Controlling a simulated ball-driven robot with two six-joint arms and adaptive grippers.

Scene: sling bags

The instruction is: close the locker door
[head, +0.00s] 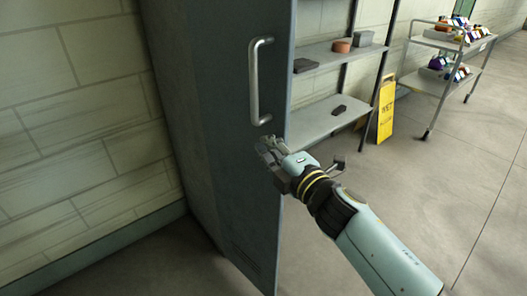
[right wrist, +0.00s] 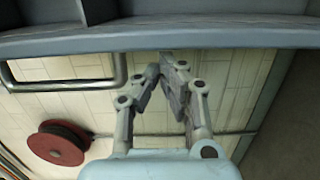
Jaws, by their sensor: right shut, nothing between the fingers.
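The locker door (head: 225,150) is a tall dark grey-green panel left of centre in the head view, with a pale vertical bar handle (head: 254,82). How far it stands open is hard to tell. In the right wrist view a long grey edge (right wrist: 200,38) crosses the top, with a metal bar (right wrist: 65,82) below it at left. My right gripper (head: 266,146) is shut and empty. It is just below the handle, close to the door's right edge; I cannot tell whether it touches. My left gripper is not in view.
Behind the door, shelves (head: 322,118) hold small items. A yellow floor sign (head: 386,108) and a loaded cart (head: 430,82) stand farther right. A red reel (right wrist: 60,143) shows in the right wrist view. The floor at right is clear.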

